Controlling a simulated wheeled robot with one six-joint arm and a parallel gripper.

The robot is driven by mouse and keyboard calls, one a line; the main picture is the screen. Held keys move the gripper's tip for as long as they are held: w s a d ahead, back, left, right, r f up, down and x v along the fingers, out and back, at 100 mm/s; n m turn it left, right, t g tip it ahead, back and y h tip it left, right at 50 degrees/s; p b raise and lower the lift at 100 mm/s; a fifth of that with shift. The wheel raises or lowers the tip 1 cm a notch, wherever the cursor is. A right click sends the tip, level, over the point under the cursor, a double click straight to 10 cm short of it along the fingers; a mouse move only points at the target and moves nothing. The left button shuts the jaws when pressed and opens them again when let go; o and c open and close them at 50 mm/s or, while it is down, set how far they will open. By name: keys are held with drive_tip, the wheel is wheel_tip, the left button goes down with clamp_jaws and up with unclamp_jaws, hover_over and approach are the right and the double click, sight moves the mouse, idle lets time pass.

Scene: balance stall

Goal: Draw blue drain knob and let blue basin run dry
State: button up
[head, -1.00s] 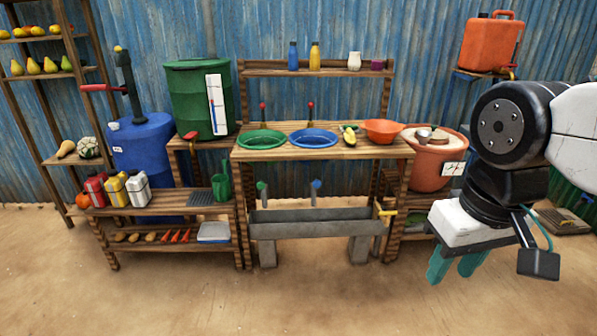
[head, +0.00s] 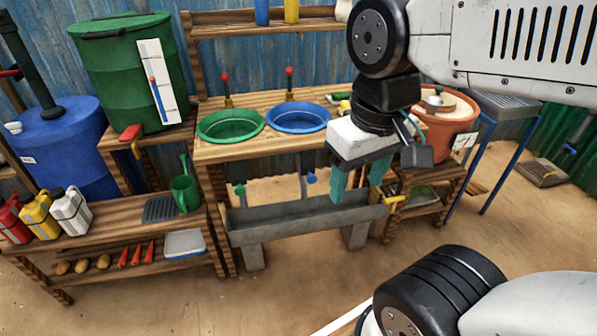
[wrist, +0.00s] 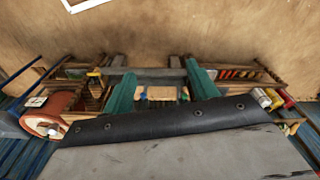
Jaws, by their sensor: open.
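The blue basin (head: 299,130) sits in the wooden counter, to the right of the green basin (head: 230,137). The blue drain knob (head: 311,179) is under the counter below the blue basin, above the grey trough; a green knob (head: 239,189) is to its left. My gripper (head: 358,188) is open and empty, its teal fingers pointing down in front of the counter's right part, to the right of the blue knob and apart from it. In the wrist view my fingers (wrist: 161,88) frame the stall's lower part; the knobs are too small there to tell clearly.
The grey trough (head: 300,222) runs below the counter, with a yellow handle (head: 393,199) at its right end. A low bench with jugs and a green watering can (head: 184,190) stands left. A terracotta vessel (head: 438,135) stands right. The floor in front is clear.

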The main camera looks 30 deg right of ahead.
drive_tip(key=w+d+f+m+g, duration=0.1)
drive_tip(key=w+d+f+g, duration=0.2)
drive_tip(key=w+f, duration=0.5)
drive_tip(key=m+t+h, duration=0.2)
drive_tip(key=t+h, duration=0.3)
drive_tip(key=t, duration=1.4)
approach(313, 181)
drive_tip(key=w, duration=0.4)
drive_tip(key=x, duration=0.4)
drive_tip(key=d+x, duration=0.1)
drive_tip(key=x, duration=0.1)
drive_tip(key=shift+w, duration=0.25)
drive_tip(key=shift+c, duration=0.2)
